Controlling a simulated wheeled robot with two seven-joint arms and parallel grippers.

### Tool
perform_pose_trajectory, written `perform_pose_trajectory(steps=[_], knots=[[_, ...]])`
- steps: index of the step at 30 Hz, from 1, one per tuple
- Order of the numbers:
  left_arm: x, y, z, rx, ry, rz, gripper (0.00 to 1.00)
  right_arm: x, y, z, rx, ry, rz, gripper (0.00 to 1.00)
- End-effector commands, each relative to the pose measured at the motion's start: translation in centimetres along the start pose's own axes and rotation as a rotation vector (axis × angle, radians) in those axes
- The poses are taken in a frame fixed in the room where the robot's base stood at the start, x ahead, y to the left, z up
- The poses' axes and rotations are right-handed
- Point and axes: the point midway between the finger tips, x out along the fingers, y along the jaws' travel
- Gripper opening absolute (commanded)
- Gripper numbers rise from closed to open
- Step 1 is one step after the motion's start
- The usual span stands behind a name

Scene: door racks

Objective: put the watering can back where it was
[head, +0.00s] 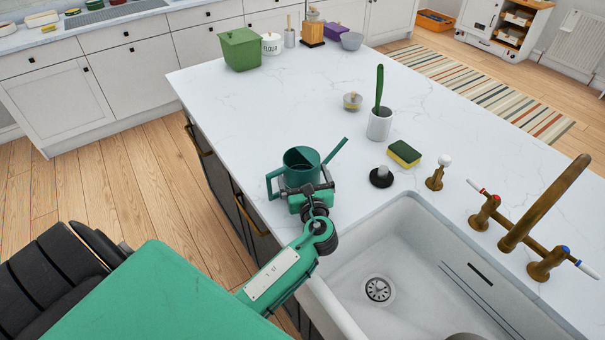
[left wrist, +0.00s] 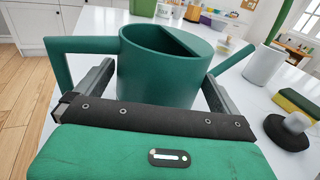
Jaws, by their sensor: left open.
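The watering can (head: 301,164) is dark green, with a handle on the left and a spout slanting up to the right. It stands upright on the white island counter, near its left edge and behind the sink. My left gripper (head: 311,189) is at the near side of the can. In the left wrist view the can (left wrist: 165,65) sits between the two open fingers of the gripper (left wrist: 155,85), one on each side of its body. Whether the fingers touch it cannot be told. My right gripper is not in view.
The white sink (head: 410,215) with brass taps (head: 515,240) is at the right. A black-based plug (head: 381,178), a sponge (head: 404,153) and a brush pot (head: 379,124) stand right of the can. Far back are a green bin (head: 240,49) and jars.

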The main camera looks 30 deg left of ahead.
Motion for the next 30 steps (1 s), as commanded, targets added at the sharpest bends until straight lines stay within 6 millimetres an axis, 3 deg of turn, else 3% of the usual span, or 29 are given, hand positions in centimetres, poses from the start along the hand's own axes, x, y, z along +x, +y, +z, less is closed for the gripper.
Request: perform_pose_trajectory(steps=[9,15,30], knots=[[-6.9,0.0,-0.4,-0.004,0.004,-0.001,1.0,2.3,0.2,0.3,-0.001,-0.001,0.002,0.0],[-9.7,0.0,-0.2,-0.002,0.001,-0.001,1.0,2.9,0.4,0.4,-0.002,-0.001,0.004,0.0],[-10.6,0.0,0.0,-0.001,0.0,-0.001,1.0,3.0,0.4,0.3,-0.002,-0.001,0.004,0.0]])
